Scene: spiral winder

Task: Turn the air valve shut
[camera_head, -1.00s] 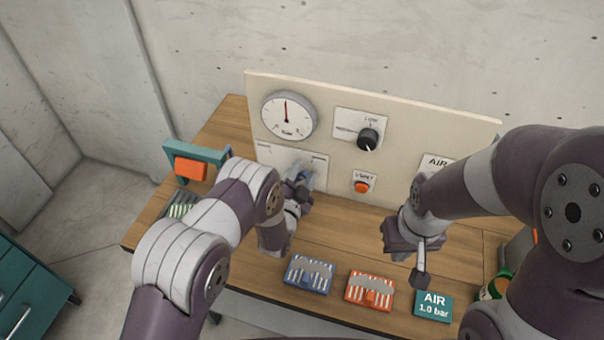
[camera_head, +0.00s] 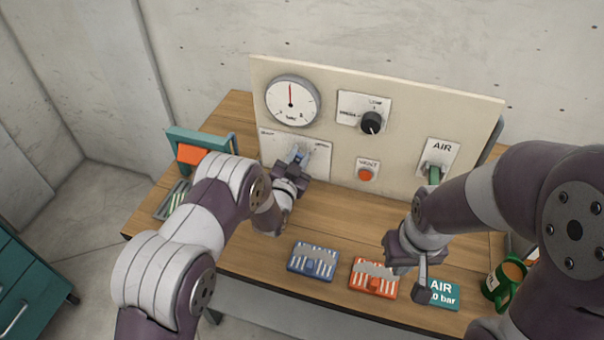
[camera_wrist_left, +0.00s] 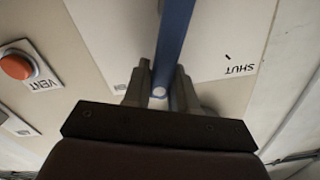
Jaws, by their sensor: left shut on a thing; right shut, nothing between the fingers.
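The valve's blue lever (camera_head: 299,153) is on a white plate (camera_head: 277,143) low on the left of the upright panel. My left gripper (camera_head: 296,168) is shut on the lever, its arm reaching in from the left. In the left wrist view the blue lever (camera_wrist_left: 176,45) passes between the fingers (camera_wrist_left: 160,92). The upside-down word SHUT (camera_wrist_left: 239,69) is on the plate to its right there; another label is partly hidden by a finger. My right gripper (camera_head: 421,284) is shut and empty above the table's right part, away from the valve.
A gauge (camera_head: 292,101), black knob (camera_head: 371,123), orange VENT button (camera_head: 366,174) and green part (camera_head: 434,174) under AIR are on the panel.

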